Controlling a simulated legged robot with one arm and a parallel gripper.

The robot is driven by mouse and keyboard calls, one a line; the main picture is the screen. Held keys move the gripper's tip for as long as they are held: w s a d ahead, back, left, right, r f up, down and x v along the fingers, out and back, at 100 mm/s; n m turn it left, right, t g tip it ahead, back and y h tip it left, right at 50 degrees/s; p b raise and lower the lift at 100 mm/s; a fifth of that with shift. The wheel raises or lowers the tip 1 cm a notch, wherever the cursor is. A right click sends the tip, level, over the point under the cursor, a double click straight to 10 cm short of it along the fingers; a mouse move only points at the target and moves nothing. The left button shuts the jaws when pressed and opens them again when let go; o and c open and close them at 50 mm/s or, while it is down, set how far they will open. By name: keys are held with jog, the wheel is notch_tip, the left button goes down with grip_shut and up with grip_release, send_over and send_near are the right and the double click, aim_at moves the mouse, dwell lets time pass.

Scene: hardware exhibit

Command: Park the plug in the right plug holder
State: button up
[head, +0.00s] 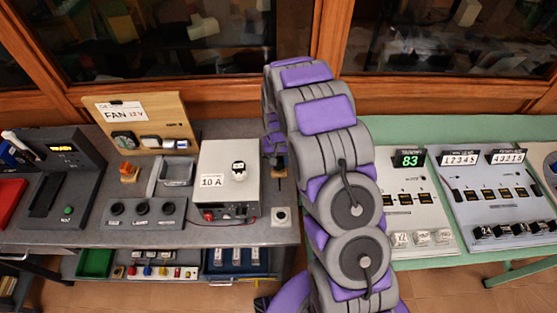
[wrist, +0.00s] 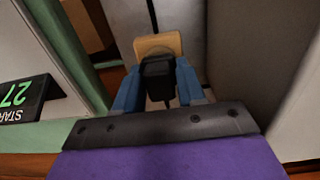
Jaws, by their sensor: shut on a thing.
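In the wrist view, my gripper (wrist: 157,92) is shut on the black plug (wrist: 157,74), with a blue finger on each side. A light wooden block (wrist: 158,44) is directly beyond the plug, and a dark cord runs up behind it. I cannot tell whether the plug touches the block or sits in it. In the head view, my purple and grey arm reaches over the bench's right end, and its gripper is mostly hidden. A small brown block (head: 279,174) shows beside the arm. A pale square piece with a dark round centre (head: 281,217) is nearer. I cannot tell which is the right plug holder.
A grey box marked 10 A (head: 222,172) stands just left of the arm. The wooden FAN panel (head: 150,117) is farther left, with a black device (head: 65,180) beyond. A green table (head: 425,257) with display panels is to the right. Glass-fronted cabinets stand behind.

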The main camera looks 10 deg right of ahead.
jog(key=shift+f, duration=0.2)
jog(key=o, duration=1.1)
jog(key=shift+o, duration=0.5)
jog(key=o, duration=0.4)
jog(key=shift+r+p, duration=1.15)
jog(key=shift+r, duration=2.35)
